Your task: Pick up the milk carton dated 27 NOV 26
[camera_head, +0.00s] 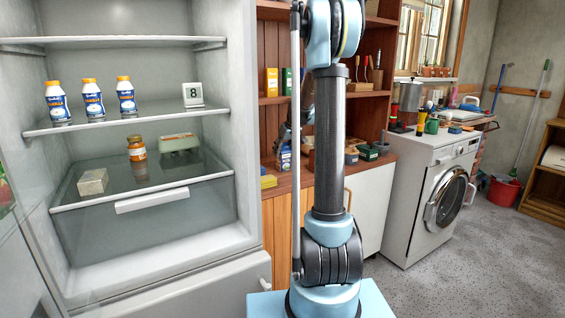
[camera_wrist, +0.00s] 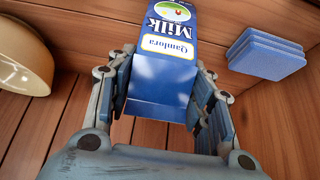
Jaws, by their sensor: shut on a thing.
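In the wrist view, a blue and white milk carton (camera_wrist: 165,65) with "Milk" lettering upside down sits between the fingers of my gripper (camera_wrist: 162,75). The blue finger pads are shut on its two sides. No date can be read on the face that shows. In the head view, the carton (camera_head: 284,160) shows small beside my arm's column, at the wooden counter. My gripper (camera_head: 286,140) is partly hidden there by the column. I cannot tell whether the carton touches the counter.
A beige bowl (camera_wrist: 22,58) lies left and a blue stack (camera_wrist: 266,54) right of the carton. An open fridge (camera_head: 140,215) at left holds three bottles, a jar and boxes. A washing machine (camera_head: 430,190) stands right of the counter. The grey floor at right has free room.

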